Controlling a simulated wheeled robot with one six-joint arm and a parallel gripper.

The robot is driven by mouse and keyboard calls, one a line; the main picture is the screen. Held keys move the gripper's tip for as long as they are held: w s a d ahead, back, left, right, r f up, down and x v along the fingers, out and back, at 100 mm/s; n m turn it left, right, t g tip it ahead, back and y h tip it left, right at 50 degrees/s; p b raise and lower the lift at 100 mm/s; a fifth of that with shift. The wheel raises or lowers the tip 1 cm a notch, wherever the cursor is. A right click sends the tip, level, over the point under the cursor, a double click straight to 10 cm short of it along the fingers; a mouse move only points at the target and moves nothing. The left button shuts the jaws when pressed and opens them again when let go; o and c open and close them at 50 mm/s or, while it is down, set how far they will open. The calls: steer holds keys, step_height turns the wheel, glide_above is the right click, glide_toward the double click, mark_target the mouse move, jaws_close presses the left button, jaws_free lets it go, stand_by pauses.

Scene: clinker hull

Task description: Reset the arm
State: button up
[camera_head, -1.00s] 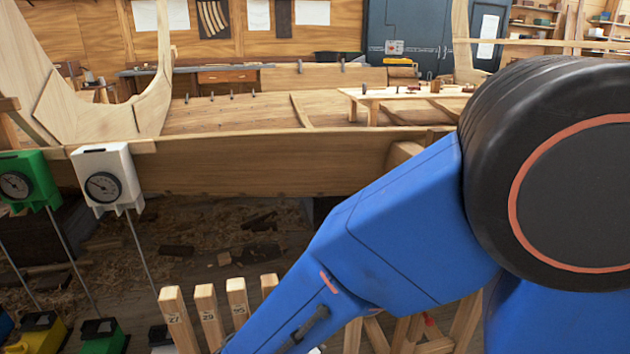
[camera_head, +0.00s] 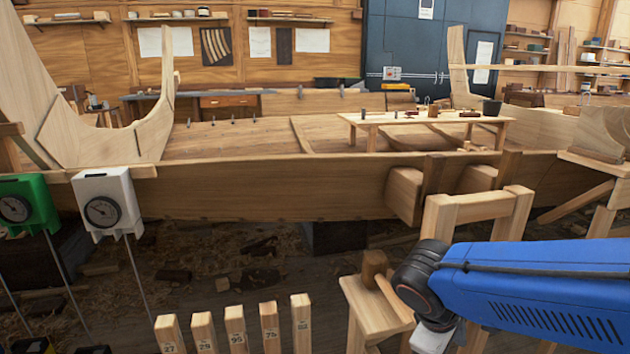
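My blue arm (camera_head: 545,285) reaches in from the right edge in the head view. It ends at a black joint (camera_head: 420,280) low in the picture, with a pale grey part (camera_head: 432,338) hanging below it at the bottom edge. My gripper's fingers do not show, so I cannot see whether they hold anything. The black joint is in front of a small wooden stand (camera_head: 365,310), on which a wooden mallet (camera_head: 374,266) rests. I cannot tell whether the arm touches the stand.
The clinker hull (camera_head: 270,190) spans the middle, with a small plank table (camera_head: 430,118) beyond its near side. Several numbered wooden posts (camera_head: 237,330) stand at the front. Shavings litter the floor.

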steer(key=s+d+r+m+t+y, duration=0.2)
steer(key=s+r+m+t+y, duration=0.1)
steer(key=m, duration=0.5)
steer(key=shift+s+d+r+m+y, duration=0.3)
steer(key=shift+s+r+y, duration=0.5)
steer(key=shift+s+r, duration=0.4)
steer(key=shift+s+f, duration=0.15)
